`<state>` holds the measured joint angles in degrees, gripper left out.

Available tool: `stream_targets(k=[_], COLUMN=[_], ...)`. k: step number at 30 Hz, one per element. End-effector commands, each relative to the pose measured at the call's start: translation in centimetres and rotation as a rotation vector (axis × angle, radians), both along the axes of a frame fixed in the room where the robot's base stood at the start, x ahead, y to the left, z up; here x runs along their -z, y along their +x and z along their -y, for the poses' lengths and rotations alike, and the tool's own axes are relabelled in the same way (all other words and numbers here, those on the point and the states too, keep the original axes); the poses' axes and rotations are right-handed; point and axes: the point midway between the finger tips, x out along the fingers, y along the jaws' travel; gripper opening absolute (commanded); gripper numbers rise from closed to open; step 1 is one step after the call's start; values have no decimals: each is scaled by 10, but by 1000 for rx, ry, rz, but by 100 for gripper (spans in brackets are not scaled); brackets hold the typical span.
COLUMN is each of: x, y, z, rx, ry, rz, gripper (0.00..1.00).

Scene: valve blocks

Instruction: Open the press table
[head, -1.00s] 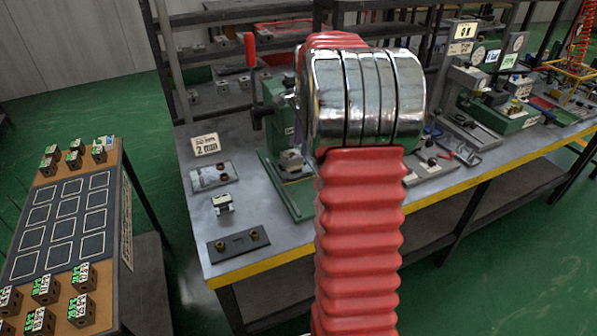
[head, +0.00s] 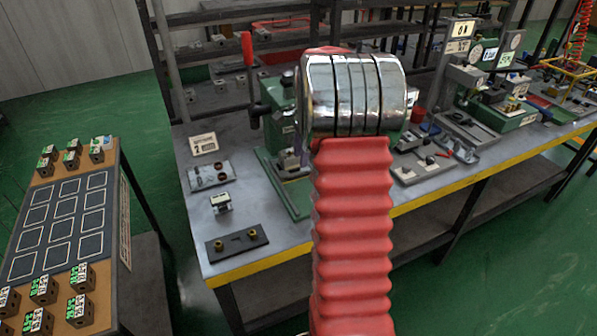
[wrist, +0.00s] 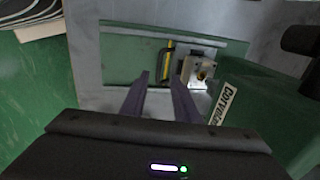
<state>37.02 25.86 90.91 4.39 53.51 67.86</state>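The green press (head: 278,105) with a raised red lever (head: 248,50) stands on the grey workbench, partly hidden behind my red arm. Its green base (head: 288,200) extends toward the front. In the wrist view, a metal block (wrist: 197,72) with a brass fitting sits on the green bed (wrist: 120,57), with a yellow-and-black bar (wrist: 167,62) to its left. My gripper (wrist: 158,78) points at this bed, its two purple fingers apart with nothing between them. Whether the fingers touch anything is unclear. In the head view, my arm hides most of the gripper.
A sign marked 2 (head: 204,143), a plate with two round parts (head: 208,175), a small block (head: 221,203) and a dark plate (head: 237,244) lie left of the press. Another green machine (head: 500,110) stands right. A side table (head: 70,205) holds several valve blocks.

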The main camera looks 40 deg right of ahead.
Motion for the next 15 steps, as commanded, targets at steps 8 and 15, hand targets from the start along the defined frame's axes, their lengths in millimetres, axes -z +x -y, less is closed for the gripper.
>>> stream_targets(k=[8,15], x=[44,73], y=[7,13], z=[2,4], rx=[0,0], ry=[2,0], rz=[-3,-1], gripper=[28,28])
